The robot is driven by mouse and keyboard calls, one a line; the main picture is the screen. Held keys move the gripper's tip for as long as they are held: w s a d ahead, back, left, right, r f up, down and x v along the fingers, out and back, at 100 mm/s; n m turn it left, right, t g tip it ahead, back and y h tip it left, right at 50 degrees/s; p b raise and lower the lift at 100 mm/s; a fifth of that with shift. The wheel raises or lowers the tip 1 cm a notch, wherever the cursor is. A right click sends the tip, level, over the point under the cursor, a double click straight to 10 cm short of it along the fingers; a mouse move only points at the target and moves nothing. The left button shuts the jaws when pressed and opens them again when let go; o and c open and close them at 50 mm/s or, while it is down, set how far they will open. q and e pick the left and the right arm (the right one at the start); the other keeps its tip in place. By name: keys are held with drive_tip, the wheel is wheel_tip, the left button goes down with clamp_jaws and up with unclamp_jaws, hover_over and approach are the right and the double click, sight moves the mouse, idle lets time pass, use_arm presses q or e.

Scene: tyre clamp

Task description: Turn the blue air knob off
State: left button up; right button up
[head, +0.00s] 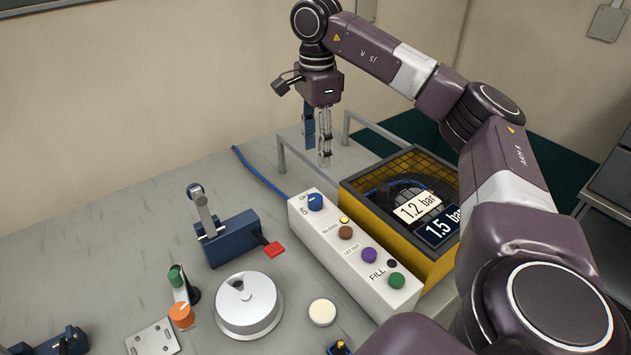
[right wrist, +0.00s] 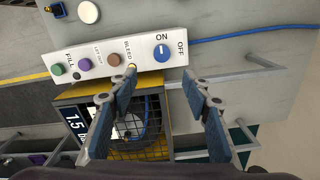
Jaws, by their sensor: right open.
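The blue air knob (head: 315,202) sits at the far end of a white control box (head: 335,253). In the right wrist view the blue knob (right wrist: 162,52) shows a white mark that lines up with the ON label; the OFF label is to its right. My right gripper (head: 325,152) is above and behind the box, pointing down, apart from the knob. In the right wrist view its two open fingers (right wrist: 160,76) have nothing between them, and the knob appears beyond the gap. My left gripper is not in view.
The box also carries a brown button (head: 346,233), a purple button (head: 369,255) and a green button (head: 396,280). A yellow-framed case (head: 430,258) with pressure signs stands beside it. Grey rails (head: 281,155) rise behind. A blue clamp (head: 232,238) and white round fixture (head: 249,304) stand left.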

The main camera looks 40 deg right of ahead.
drive_tip(key=b, duration=0.5)
hover_over(316, 197)
wheel_tip(316, 197, down, 7)
drive_tip(key=shift+a+r, duration=0.1)
drive_tip(key=shift+b, duration=0.35)
wheel_tip(316, 197, down, 7)
drive_tip(key=shift+r+p, duration=0.2)
drive_tip(key=shift+p, duration=0.5)
drive_tip(key=shift+f, duration=0.65)
drive_tip(key=c, duration=1.1)
drive_tip(key=shift+c, duration=0.2)
